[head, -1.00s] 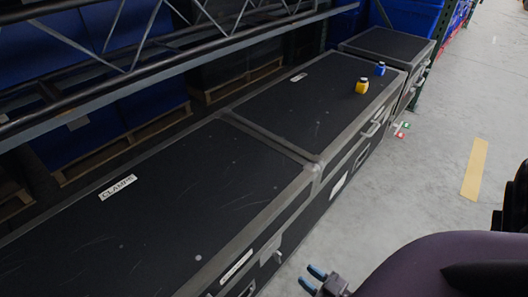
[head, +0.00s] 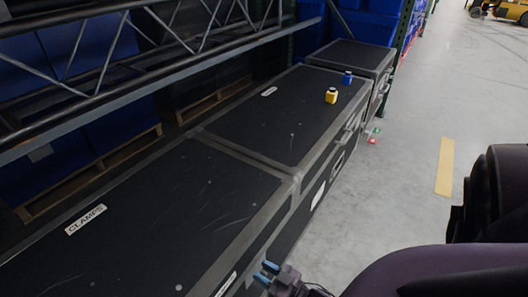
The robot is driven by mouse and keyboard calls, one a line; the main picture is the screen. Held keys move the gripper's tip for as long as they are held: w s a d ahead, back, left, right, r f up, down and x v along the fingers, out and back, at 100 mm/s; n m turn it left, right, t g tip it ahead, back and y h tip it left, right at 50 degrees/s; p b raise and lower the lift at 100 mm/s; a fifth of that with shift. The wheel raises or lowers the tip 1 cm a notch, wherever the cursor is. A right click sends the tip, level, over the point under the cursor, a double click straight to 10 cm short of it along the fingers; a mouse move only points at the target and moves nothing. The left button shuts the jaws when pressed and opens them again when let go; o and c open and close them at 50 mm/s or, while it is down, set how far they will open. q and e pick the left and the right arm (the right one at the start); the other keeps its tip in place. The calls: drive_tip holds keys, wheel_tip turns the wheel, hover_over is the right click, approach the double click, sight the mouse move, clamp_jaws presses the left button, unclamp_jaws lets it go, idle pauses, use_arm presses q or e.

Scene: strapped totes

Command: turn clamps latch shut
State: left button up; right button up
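The clamps case is a long black case with grey metal edges; its lid (head: 150,225) fills the lower left of the head view. A white CLAMPS label (head: 86,219) lies on the lid. Another white label (head: 226,284) shows on its front face at the bottom edge. I cannot make out the latch on that face. My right gripper (head: 267,273) has two blue-tipped fingers, slightly apart and empty. In the picture it lies close to the case's front face; I cannot tell if they touch. My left gripper is not in view.
A third case (head: 350,56) is further back. A metal truss (head: 130,55) runs along the left. The grey floor (head: 400,160) at right is open.

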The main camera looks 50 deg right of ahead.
drive_tip(key=shift+c, duration=0.3)
clamp_jaws()
